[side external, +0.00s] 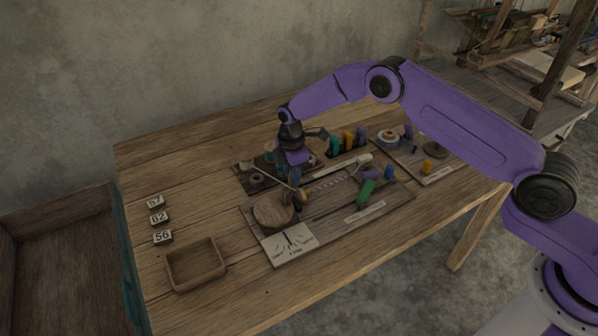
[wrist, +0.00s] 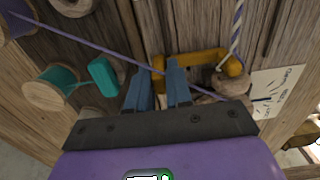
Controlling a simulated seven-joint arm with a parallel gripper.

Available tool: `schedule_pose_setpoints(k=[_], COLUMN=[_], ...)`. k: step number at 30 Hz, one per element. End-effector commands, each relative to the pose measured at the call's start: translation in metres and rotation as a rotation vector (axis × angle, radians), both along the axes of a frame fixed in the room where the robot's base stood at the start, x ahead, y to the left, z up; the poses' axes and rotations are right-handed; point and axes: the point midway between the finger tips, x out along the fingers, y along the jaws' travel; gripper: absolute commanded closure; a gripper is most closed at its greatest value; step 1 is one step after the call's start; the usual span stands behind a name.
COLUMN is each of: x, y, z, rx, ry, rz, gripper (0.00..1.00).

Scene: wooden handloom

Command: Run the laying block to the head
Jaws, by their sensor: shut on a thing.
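My gripper (side external: 296,180) is low over the middle board (side external: 390,205), beside a round wooden disc (side external: 273,211). In the wrist view its two blue fingers (wrist: 160,76) are closed at the left end of a yellow bent bar (wrist: 200,60). A brown rounded wooden piece (wrist: 232,84), which looks like the laying block, sits at the bar's right end; it also shows in the side view (side external: 301,196). A blue-and-white twisted cord (wrist: 238,30) comes down to it. A purple strand (wrist: 80,42) crosses behind the fingers. The fingers hide the exact grip; I cannot tell which part is the head.
Green (side external: 366,192) and blue (side external: 388,172) pieces lie on the board's right. An empty wooden tray (side external: 195,265) and number tiles (side external: 159,218) are at the left.

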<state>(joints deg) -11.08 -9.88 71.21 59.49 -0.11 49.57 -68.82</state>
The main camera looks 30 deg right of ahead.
Motion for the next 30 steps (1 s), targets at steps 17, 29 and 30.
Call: schedule_pose_setpoints(k=[17, 29, 30], x=[0.0, 0.0, 0.001], y=[0.004, 0.004, 0.004], z=[0.002, 0.064, 0.073], rx=[0.004, 0.005, 0.005], ry=[-0.005, -0.009, -0.009], rz=[0.004, 0.003, 0.003], gripper=[0.6, 0.6, 0.6])
